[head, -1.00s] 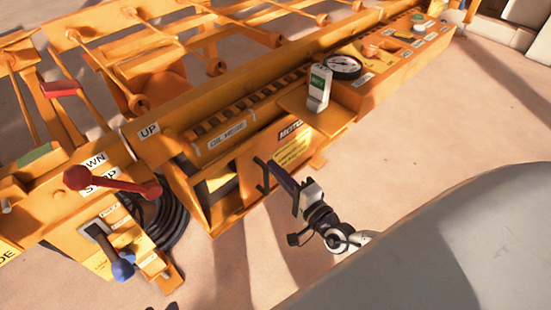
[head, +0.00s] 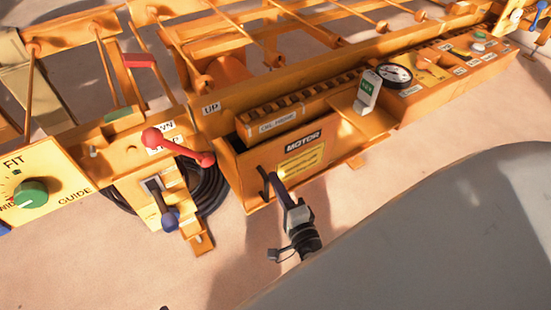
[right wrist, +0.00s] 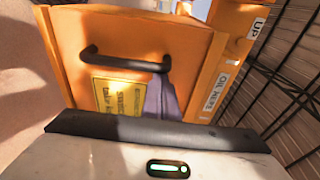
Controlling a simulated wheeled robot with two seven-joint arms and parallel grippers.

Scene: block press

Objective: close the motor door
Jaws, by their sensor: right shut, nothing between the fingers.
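The motor door (head: 325,160) is an orange panel with a MOTOR label, a yellow notice and a black bar handle (head: 264,184) near its left end. It looks nearly flush with the machine's front; a small gap cannot be ruled out. In the right wrist view the door (right wrist: 190,70) fills the middle, with its handle (right wrist: 125,62) across it. My right gripper (head: 273,177) is shut and empty, its tips at the door's face just right of the handle. Whether they touch cannot be told. My left gripper is not in view.
A red-knobbed lever (head: 180,145) and a blue-knobbed lever (head: 168,210) stand left of the door. Black coiled hose (head: 207,190) lies beside it. A small white-and-green device (head: 367,92) and a gauge (head: 394,74) sit above right.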

